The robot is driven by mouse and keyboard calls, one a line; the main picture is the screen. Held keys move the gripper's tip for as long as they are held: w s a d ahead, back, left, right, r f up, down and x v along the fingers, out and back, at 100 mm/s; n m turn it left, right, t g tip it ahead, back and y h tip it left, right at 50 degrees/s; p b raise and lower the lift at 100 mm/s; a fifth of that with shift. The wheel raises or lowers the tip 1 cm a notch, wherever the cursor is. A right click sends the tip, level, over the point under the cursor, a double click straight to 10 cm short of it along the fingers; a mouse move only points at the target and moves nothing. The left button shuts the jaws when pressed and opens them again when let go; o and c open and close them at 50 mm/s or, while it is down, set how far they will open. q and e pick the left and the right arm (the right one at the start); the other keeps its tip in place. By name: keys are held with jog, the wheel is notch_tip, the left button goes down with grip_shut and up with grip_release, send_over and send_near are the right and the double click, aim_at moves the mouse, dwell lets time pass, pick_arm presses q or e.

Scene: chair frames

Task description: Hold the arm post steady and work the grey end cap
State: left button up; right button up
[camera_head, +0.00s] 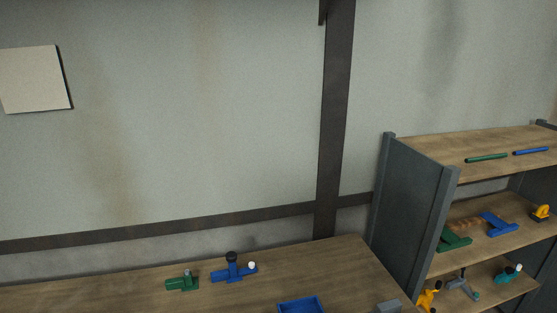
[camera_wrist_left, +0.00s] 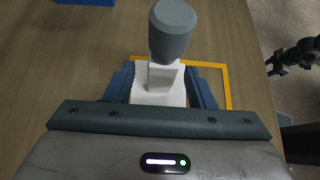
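In the left wrist view a white arm post (camera_wrist_left: 158,90) stands with the grey end cap (camera_wrist_left: 173,30) at its upper end. My left gripper (camera_wrist_left: 160,88) has one blue-grey finger on each side of the white post, and both appear to touch it. The post's foot is partly hidden by the gripper. A yellow outline (camera_wrist_left: 226,88) on the wooden table surrounds this spot.
The wooden table (camera_head: 330,262) holds a green fitting (camera_head: 182,283), a blue fitting (camera_head: 232,273), a blue tray (camera_head: 300,305) and a grey block (camera_head: 388,307). A shelf unit (camera_head: 408,190) with several coloured parts stands right. A dark jointed object (camera_wrist_left: 294,56) shows beyond the table edge.

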pick_arm(q)
jog(key=v, duration=1.2)
